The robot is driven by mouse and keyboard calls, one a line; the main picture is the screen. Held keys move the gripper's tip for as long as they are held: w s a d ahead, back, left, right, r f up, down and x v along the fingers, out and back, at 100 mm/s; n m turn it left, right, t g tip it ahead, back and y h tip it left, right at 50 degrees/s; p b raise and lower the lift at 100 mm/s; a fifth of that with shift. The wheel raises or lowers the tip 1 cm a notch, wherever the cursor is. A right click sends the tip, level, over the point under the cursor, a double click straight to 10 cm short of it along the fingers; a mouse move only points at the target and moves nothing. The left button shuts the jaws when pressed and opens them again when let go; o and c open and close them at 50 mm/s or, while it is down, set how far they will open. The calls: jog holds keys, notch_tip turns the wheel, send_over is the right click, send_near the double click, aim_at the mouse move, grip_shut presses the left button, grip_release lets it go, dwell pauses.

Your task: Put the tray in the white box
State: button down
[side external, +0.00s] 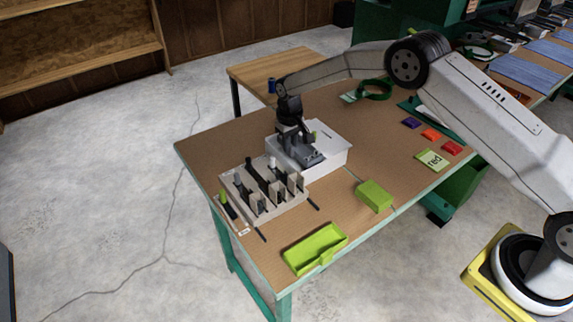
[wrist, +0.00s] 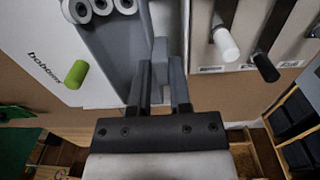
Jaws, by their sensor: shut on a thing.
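A dark grey tray (side external: 308,157) holding several white rings or spools (wrist: 75,10) is at the white box (side external: 325,160). My gripper (side external: 297,138) points down over the box and is shut on an upright grey tab of the tray. In the wrist view, my fingers (wrist: 160,92) close on either side of this tab, and the tray (wrist: 112,50) extends away from them.
A pale rack (side external: 270,210) with several upright black and grey pieces stands close on the left. A lime open tray (side external: 315,250) and a lime block (side external: 374,196) lie towards the front. Small coloured packs (side external: 430,134) lie at the right.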

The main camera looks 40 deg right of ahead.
aim_at(289, 155)
jog(key=shift+f, duration=0.65)
jog(key=shift+f, duration=0.35)
jog(key=shift+f, duration=0.35)
jog(key=shift+f, duration=0.3)
jog(key=shift+c, duration=2.4)
grip_release()
jog(key=shift+a, duration=0.1)
